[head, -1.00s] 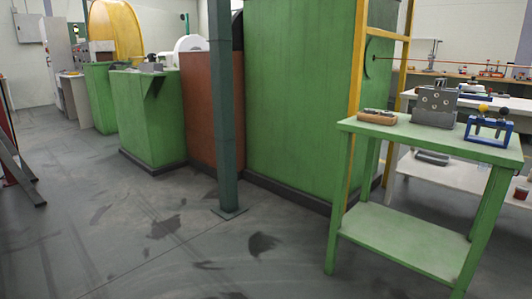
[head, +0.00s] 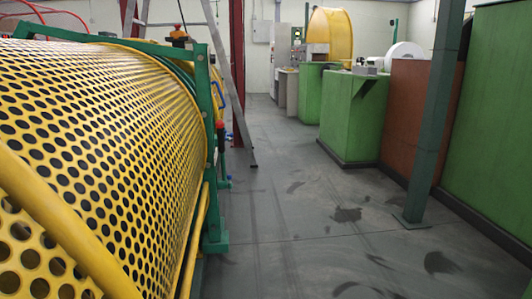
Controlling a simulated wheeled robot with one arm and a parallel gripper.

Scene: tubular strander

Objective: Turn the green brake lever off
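I cannot make out the green brake lever for sure in the head view. A green upright frame (head: 214,150) stands at the end of the yellow perforated guard (head: 95,150) on the left. A small red part (head: 220,132) and a blue loop-shaped part (head: 221,88) show beside this frame; they are too small to identify. My gripper is not in view.
A grey ladder (head: 228,75) stands behind the guard. The grey floor (head: 300,215) between the guard and the right side is clear. A dark green column (head: 432,120) stands on the right before green cabinets (head: 350,120) and a brown panel (head: 405,110).

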